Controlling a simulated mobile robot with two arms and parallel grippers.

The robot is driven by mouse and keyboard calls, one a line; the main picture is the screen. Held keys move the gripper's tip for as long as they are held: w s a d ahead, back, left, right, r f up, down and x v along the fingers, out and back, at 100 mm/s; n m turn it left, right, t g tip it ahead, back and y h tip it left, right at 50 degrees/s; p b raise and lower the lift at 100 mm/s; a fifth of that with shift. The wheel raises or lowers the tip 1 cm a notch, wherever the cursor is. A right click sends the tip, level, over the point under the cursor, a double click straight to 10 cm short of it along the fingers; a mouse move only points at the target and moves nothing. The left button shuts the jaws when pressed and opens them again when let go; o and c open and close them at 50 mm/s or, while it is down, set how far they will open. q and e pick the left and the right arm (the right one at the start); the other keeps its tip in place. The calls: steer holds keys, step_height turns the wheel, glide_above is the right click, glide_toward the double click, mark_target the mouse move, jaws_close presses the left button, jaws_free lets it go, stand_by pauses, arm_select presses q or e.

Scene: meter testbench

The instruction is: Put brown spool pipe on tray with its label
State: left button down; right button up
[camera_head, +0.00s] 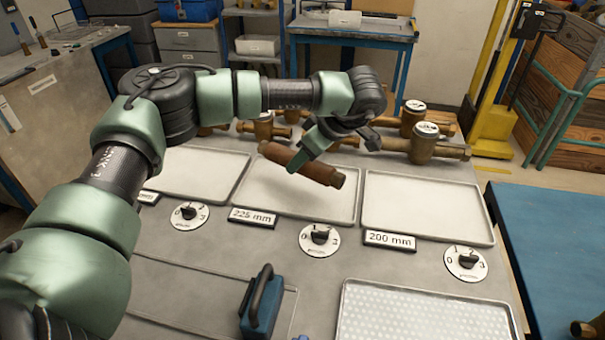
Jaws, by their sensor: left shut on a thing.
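The brown spool pipe (318,172) is a reddish-brown cylinder with a threaded end at the right. My left gripper (305,157) is shut around its middle and holds it over the back part of the middle tray (300,203). I cannot tell whether the pipe touches the tray. The middle tray's label reads "225 mm" (253,217). The right tray (425,208) is empty and its label reads "200 mm" (390,240). The left tray (203,172) is empty, and its label (148,198) is partly hidden by my arm. My right gripper is not in view.
Several brass meters (424,143) and pipes stand behind the trays. Numbered dials (319,239) sit in front of them. A blue table (555,240) stands at the right.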

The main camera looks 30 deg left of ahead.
arm_select(q)
steer(key=shift+f, duration=0.55)
step_height(320, 180, down, 4)
steer(key=shift+r+p, duration=0.1)
steer(key=shift+p, duration=0.25)
steer(key=shift+f, duration=0.25)
steer(key=c, duration=0.8)
jaws_free()
